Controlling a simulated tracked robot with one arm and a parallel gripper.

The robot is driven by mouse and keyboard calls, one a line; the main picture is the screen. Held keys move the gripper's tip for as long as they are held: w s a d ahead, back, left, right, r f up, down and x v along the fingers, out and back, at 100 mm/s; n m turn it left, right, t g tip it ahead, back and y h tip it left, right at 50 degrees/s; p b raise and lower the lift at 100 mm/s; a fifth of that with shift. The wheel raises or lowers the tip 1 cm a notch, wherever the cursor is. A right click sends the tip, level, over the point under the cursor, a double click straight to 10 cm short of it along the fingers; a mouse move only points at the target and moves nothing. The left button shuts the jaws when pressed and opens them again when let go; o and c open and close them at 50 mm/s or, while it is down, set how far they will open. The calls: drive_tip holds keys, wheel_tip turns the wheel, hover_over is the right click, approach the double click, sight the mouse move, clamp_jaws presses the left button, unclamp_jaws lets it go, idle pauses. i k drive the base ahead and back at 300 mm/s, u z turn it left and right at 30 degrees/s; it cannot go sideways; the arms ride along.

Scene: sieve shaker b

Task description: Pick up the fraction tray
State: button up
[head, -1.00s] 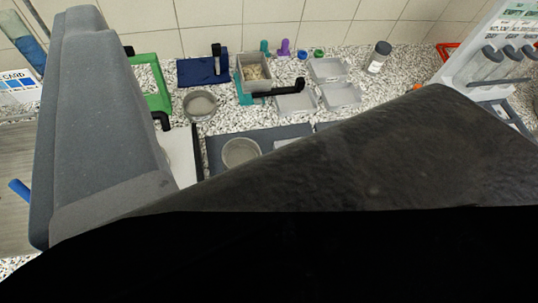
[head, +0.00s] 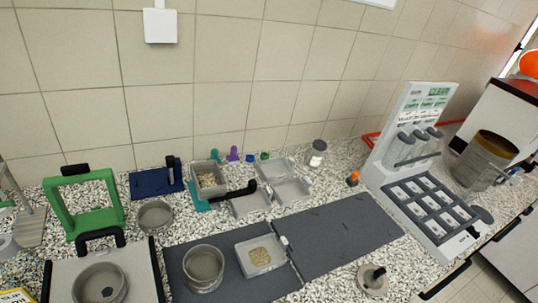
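A shallow pale square tray (head: 243,247) holding a small heap of beige grains lies on the dark grey mat, just right of a round metal sieve (head: 203,268); it looks like the fraction tray. Several similar pale trays, which look empty, stand behind it, such as one at the centre (head: 250,205) and one to its right (head: 291,191). I cannot tell for certain which one the task names. My gripper does not show in the picture.
A grey container of grains (head: 210,194) with a black handle stands behind. A green frame (head: 52,212) and another sieve (head: 100,285) are at left. A sample rack (head: 386,176) is at right. The right mat (head: 340,235) is clear.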

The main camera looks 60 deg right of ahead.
sight(263, 254)
drive_tip(key=k, duration=1.35)
drive_tip(key=z, duration=0.85)
drive_tip(key=i, duration=1)
drive_tip(key=u, duration=0.05)
